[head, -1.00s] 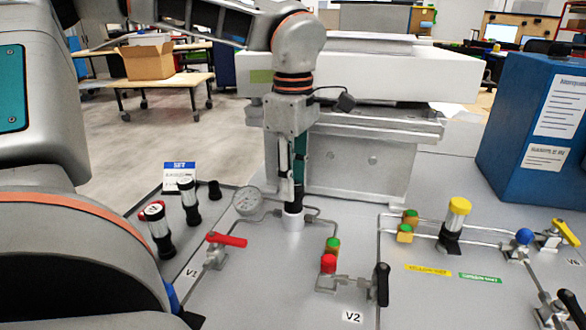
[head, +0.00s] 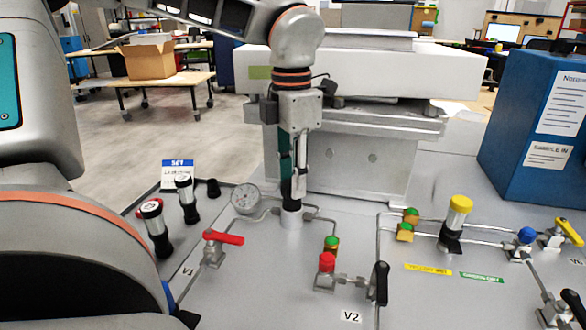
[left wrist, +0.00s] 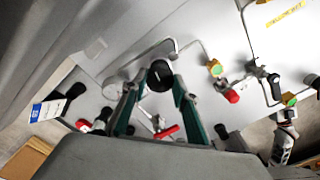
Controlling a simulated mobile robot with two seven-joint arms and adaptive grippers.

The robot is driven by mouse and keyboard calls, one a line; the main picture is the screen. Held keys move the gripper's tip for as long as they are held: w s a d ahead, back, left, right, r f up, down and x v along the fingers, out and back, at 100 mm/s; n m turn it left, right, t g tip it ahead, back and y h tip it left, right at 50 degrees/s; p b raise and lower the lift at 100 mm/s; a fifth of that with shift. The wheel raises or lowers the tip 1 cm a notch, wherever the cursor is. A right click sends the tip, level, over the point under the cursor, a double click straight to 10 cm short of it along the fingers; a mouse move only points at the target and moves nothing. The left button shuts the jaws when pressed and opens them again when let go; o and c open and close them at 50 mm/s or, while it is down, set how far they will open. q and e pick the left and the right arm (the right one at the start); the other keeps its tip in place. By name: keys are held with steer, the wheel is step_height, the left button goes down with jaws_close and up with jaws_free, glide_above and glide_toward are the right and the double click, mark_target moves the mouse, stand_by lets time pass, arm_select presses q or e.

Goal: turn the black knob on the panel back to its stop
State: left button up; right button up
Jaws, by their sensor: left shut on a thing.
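The black knob (left wrist: 160,76) is round and shows between my fingertips in the left wrist view. In the head view the knob is largely hidden by the fingers, above a light grey cylindrical base (head: 291,220) on the panel (head: 268,275). My left gripper (head: 291,199) comes down from above, pointing straight down. Its two green-and-grey fingers are shut on the knob, one on each side, as the left wrist view also shows. No angle mark on the knob can be made out. My right gripper is not visible.
A pressure gauge (head: 244,198) stands close left of the knob. The red-handled valve V1 (head: 222,238) is in front left, the black-handled valve V2 (head: 379,284) front right. Thin pipes run around the knob. A blue box (head: 535,125) stands at the right, a grey machine (head: 360,155) behind.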

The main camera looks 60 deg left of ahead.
arm_select(q)
steer(key=shift+s+f+n, duration=0.1)
steer(key=shift+f+n, duration=0.05)
steer(key=shift+n, duration=1.15)
steer(key=o, duration=1.1)
step_height(320, 180, up, 12)
